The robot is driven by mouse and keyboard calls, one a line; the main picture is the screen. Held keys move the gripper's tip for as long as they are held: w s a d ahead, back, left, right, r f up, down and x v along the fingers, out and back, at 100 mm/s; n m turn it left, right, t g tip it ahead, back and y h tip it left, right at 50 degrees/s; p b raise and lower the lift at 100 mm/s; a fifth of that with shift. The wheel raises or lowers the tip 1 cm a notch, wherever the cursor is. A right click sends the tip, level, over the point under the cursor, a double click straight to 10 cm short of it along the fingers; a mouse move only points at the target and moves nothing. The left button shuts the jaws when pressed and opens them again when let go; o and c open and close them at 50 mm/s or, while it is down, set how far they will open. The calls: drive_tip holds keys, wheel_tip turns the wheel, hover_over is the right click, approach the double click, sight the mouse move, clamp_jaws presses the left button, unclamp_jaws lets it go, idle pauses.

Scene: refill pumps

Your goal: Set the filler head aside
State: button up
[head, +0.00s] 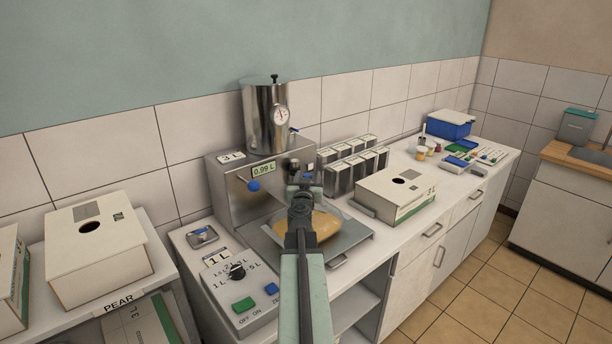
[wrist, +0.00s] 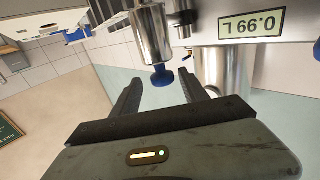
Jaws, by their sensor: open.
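In the wrist view, which is upside down, a shiny metal cylinder with a blue knob (wrist: 152,35), seemingly the filler head, stands beside the 0.99 L display (wrist: 252,24). My gripper (wrist: 160,86) is open and empty. The blue knob shows between and just beyond its fingertips; I cannot tell whether they touch it. In the head view my gripper (head: 301,187) is in front of the filling machine (head: 232,180) and hides most of the filler head. An amber pouch (head: 322,226) lies on the metal platform (head: 350,240) below it.
A steel tank with a gauge (head: 266,120) tops the machine. A control box (head: 238,300) stands in front left. Several grey canisters (head: 350,165) and a white carton (head: 396,190) stand to the right. A blue bin (head: 449,127) is farther along. A small metal dish (head: 201,237) sits left of the machine.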

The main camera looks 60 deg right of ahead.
drive_tip(key=shift+w+d, duration=0.45)
drive_tip(key=shift+d, duration=0.15)
drive_tip(key=shift+w+a, duration=0.1)
clamp_jaws()
idle(0.9)
